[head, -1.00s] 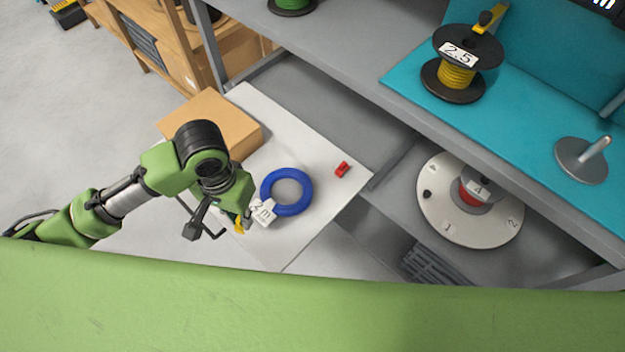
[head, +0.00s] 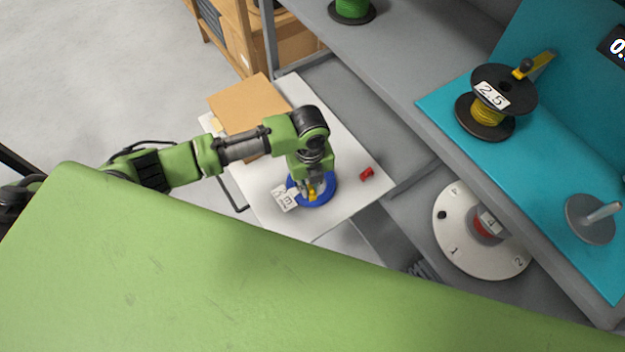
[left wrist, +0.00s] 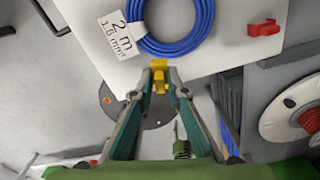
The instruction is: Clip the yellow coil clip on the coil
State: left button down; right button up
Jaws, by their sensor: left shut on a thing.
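The coil (head: 327,191) is a ring of blue cable lying flat on the white tabletop, with a white label on its left side. It also shows at the top of the left wrist view (left wrist: 181,45). My left gripper (head: 309,188) is above the near part of the coil and hides part of it. It is shut on the yellow coil clip (left wrist: 160,79), held between its fingertips in the left wrist view. There the clip appears just short of the coil's near edge; whether they touch, I cannot tell. My right gripper is not in view.
A red clip (head: 367,173) lies on the tabletop (head: 345,206) right of the coil. A cardboard box (head: 247,103) stands behind my left arm. A grey shelf with a yellow cable reel (head: 486,118) is at right, above a white numbered disc (head: 455,240).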

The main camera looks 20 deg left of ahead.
aim_at(312, 193)
pick_arm(q)
jog(key=shift+w+d+f+m, duration=0.1)
jog(key=shift+w+m, duration=0.1)
jog(key=shift+m, duration=0.4)
jog(key=shift+w+f+m, duration=0.1)
jog(key=shift+w+m, duration=0.05)
jog(key=shift+m, duration=0.45)
jog(key=shift+w+f+m, duration=0.1)
jog(key=shift+f+m, duration=0.05)
jog(key=shift+m, duration=0.15)
notch_tip(312, 193, down, 3)
jog(key=b, duration=0.3)
jog(key=shift+f+b, duration=0.7)
jog(key=shift+b, duration=0.1)
jog(key=shift+f+p, duration=0.2)
jog(key=shift+p, duration=0.25)
jog(key=shift+f, duration=0.6)
